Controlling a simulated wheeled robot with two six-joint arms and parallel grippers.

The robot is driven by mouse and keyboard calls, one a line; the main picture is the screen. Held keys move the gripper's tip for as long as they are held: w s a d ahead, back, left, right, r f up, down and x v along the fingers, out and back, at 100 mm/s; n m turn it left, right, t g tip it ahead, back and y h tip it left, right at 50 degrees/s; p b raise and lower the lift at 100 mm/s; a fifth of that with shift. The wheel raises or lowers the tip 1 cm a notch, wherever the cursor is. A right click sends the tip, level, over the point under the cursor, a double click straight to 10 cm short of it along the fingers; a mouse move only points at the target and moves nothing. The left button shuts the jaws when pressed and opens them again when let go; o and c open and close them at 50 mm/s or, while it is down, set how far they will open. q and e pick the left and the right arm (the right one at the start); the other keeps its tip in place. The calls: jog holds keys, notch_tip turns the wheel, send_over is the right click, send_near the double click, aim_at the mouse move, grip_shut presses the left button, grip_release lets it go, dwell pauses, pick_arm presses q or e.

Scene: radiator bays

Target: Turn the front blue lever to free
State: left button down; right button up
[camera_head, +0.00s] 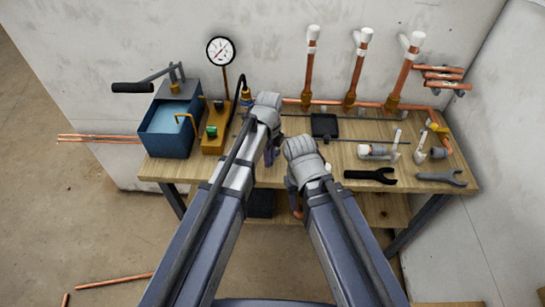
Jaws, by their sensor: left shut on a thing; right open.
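My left gripper (271,150) points down over the front middle of the bench. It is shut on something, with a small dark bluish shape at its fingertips. I cannot tell whether that shape is a lever or part of the gripper. My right gripper (292,190) is lower and to the right, near the bench's front edge. It is open, its fingers mostly hidden by its wrist. No blue lever shows clearly; the arms cover the front middle of the bench.
A blue tank (168,138) and a brass block with a green knob (211,131) stand at left. A gauge (220,50) rises behind them. Upright copper pipes (355,70) line the back. A black wrench (370,175) and a grey wrench (441,177) lie at right.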

pick_arm(q)
jog(key=shift+w+a+m, duration=0.15)
jog(key=shift+a+m, duration=0.35)
jog(key=shift+m, duration=0.45)
jog(key=shift+w+a+m, duration=0.1)
jog(key=shift+a+m, duration=0.35)
jog(key=shift+m, duration=0.5)
jog(key=shift+a+m, duration=0.15)
jog(key=shift+m, duration=0.15)
jog(key=c, duration=0.7)
grip_release()
jog(key=shift+w, duration=0.1)
jog(key=shift+o, duration=0.2)
notch_tip(320, 180, up, 8)
jog(key=p, duration=0.8)
jog(key=shift+f, duration=0.15)
